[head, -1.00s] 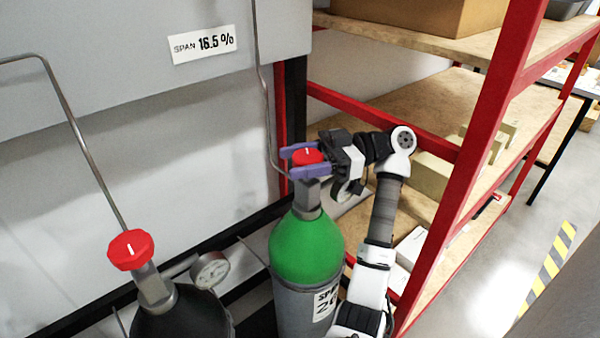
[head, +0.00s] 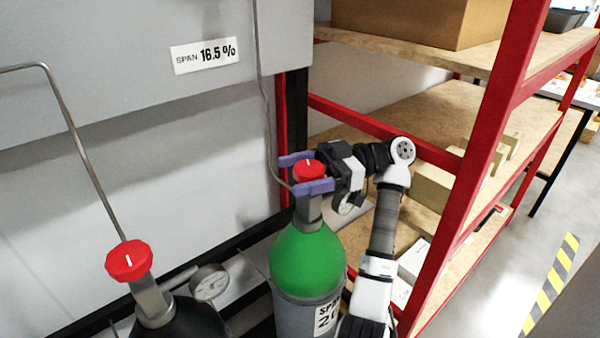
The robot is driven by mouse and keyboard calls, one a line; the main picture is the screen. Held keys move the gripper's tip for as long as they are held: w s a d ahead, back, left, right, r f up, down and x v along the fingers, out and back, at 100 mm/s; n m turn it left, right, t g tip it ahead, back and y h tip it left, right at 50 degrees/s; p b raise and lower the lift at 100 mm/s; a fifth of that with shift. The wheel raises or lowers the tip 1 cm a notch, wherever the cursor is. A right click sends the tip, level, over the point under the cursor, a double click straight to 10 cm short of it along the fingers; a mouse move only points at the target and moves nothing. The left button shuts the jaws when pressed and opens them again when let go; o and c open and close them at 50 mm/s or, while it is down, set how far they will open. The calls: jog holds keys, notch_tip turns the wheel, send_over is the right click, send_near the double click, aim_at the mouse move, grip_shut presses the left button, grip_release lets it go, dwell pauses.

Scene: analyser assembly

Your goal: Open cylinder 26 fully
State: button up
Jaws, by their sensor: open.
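Cylinder 26 (head: 308,262) has a green shoulder and a grey body. Its label (head: 327,316) is partly cut off by the frame edge and my arm. Its red valve knob (head: 309,170) has a white mark on top. My gripper (head: 304,174) is open, with one purple finger behind the knob and one in front. The fingers straddle the knob; I cannot tell whether either touches it. The knob's right side meets the dark gripper body in the picture.
A dark cylinder with a red knob (head: 128,260) and a gauge (head: 209,282) stands at lower left. A red-framed shelf (head: 480,150) with boxes is close on the right of my arm. A grey panel behind carries a "SPAN 16.5 %" label (head: 205,55).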

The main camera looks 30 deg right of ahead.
jog(key=b+v, duration=0.3)
jog(key=v, duration=0.4)
jog(key=shift+d, duration=0.25)
